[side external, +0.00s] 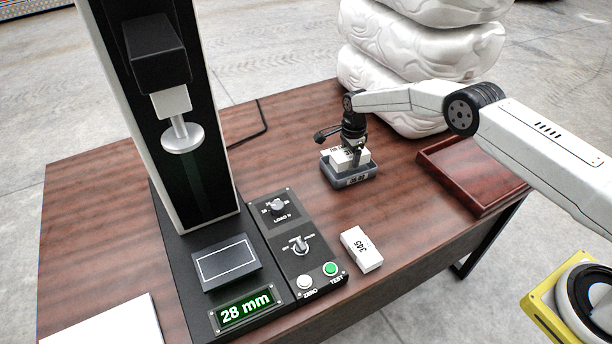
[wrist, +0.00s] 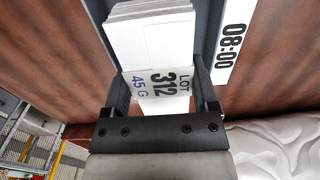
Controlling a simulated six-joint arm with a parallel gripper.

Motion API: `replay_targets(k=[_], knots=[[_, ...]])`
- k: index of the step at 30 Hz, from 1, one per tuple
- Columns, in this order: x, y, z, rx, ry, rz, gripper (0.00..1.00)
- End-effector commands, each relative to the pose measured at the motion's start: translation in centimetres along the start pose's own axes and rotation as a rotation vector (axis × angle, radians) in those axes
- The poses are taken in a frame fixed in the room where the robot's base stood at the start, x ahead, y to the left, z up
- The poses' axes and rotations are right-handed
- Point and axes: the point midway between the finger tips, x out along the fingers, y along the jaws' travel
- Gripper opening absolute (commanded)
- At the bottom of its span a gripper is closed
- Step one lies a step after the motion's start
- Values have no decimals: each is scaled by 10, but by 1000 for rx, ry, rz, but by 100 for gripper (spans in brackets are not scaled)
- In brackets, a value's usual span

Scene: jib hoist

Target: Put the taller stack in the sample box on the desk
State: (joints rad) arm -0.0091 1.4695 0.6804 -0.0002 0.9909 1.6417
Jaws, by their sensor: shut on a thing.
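My gripper (side external: 354,152) is shut on a white stack of sheets (side external: 343,160), at the back middle of the desk. In the wrist view the stack (wrist: 152,45) has a label reading LOT 312, 45 G, and my gripper (wrist: 160,88) has a finger on each side of it. The grey sample box (side external: 347,181) is around the lower part of the stack, whose top stands above the rim. I cannot tell whether the stack touches the box floor. Another white stack, marked 345 (side external: 361,250), lies on the desk beside the control panel.
A tall test machine (side external: 213,180) stands at the left, its display (side external: 246,310) reading 28 mm. Its control panel (side external: 294,240) is beside it. A reddish wooden tray (side external: 470,172) is at the desk's right edge. White padded bags (side external: 420,60) rise behind the desk.

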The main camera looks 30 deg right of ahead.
Motion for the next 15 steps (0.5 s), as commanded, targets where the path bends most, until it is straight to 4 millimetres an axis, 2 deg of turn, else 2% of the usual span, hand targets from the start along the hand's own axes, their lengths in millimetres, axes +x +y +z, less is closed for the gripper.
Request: replay_targets(k=[10,15], knots=[[27,-2,0,0,0,2,3],[34,-2,0,0,0,0,3]])
